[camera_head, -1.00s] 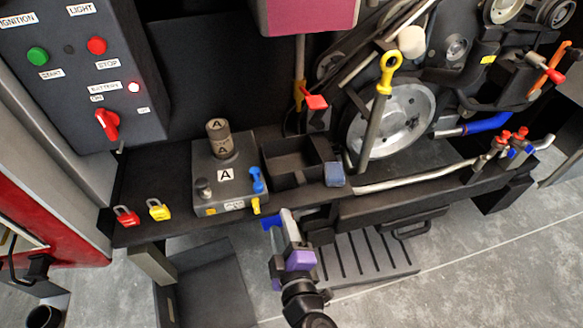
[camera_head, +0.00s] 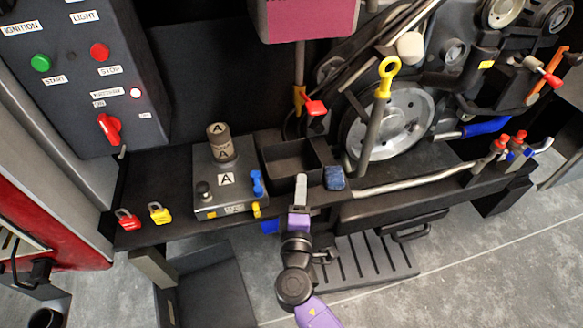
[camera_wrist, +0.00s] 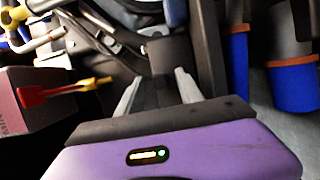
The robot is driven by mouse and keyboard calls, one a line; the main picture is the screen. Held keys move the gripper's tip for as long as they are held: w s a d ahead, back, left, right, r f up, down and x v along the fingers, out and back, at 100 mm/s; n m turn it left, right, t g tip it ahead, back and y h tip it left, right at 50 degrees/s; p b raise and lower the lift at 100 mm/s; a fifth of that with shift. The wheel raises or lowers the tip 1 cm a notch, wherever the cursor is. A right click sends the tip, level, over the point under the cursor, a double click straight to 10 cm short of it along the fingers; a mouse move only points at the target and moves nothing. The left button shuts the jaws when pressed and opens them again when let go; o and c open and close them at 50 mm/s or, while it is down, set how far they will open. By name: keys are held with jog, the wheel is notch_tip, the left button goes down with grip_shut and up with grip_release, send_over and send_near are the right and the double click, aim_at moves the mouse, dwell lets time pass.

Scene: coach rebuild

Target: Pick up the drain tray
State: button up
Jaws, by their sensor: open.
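No part is labelled drain tray. A black open-topped bin (camera_head: 291,158) with a divider stands on the shelf. A wide black drawer-like part with a handle (camera_head: 408,232) sits under the shelf's front edge. I cannot tell which, if either, is the drain tray. My gripper (camera_head: 300,184) is in front of the bin near the shelf's front edge, fingers pointing away from me. In the wrist view my gripper (camera_wrist: 158,90) has its two pale fingers apart, with blurred dark surfaces beyond them. I cannot tell whether the fingers touch anything.
A grey box marked A (camera_head: 228,185) stands left of the bin, and a blue block (camera_head: 335,178) right of it. Red (camera_head: 128,219) and yellow (camera_head: 159,212) padlocks lie at left. A slatted step (camera_head: 375,262) is below. Blue containers (camera_wrist: 295,88) show right in the wrist view.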

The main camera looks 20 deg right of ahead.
jog(key=shift+w+d, duration=0.2)
jog(key=shift+w, duration=0.4)
grip_shut()
jog(key=shift+r, duration=0.1)
